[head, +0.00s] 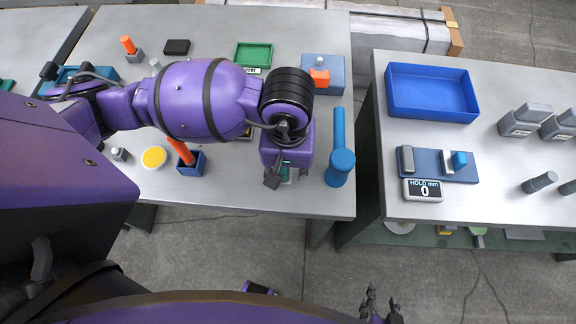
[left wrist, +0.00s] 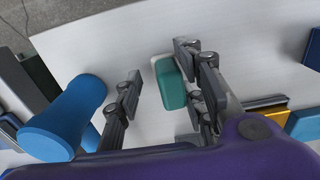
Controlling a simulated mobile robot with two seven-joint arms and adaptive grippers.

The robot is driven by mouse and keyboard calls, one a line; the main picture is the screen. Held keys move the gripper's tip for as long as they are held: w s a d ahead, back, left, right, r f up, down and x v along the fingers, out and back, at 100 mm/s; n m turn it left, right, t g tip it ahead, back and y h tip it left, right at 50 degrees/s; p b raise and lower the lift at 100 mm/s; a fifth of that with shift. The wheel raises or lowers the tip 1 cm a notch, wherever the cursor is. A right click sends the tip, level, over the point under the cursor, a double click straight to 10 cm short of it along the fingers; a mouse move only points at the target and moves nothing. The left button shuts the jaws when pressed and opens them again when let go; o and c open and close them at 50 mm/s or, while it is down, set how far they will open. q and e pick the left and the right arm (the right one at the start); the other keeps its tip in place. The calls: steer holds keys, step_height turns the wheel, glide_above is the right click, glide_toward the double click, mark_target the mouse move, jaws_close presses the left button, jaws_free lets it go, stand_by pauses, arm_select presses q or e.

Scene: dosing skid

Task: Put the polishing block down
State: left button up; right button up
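The polishing block looks like the small teal block with a pale layer (left wrist: 172,86) in the left wrist view. It appears to lie on the grey table near the front edge. My left gripper (left wrist: 157,62) is open around it: the block is close to the right finger, with a clear gap to the left finger. In the head view my left gripper (head: 279,180) points down at the table's front right, and only a sliver of green (head: 291,174) shows beneath it. My right gripper (head: 380,305) is at the bottom edge, mostly cut off, far from the block.
A blue cylindrical thing (head: 339,150) lies just right of my left gripper. A blue holder (head: 190,163) with an orange handle and a yellow-topped dish (head: 154,157) are to the left. A gap separates this table from the right table, with a blue tray (head: 432,112) and gauge (head: 422,190).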

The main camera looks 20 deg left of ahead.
arm_select(q)
steer(key=shift+r, duration=0.4)
step_height(320, 180, up, 12)
steer(key=shift+f+p, duration=0.15)
steer(key=shift+p, duration=0.2)
steer(key=shift+f, duration=0.1)
stand_by(0.4)
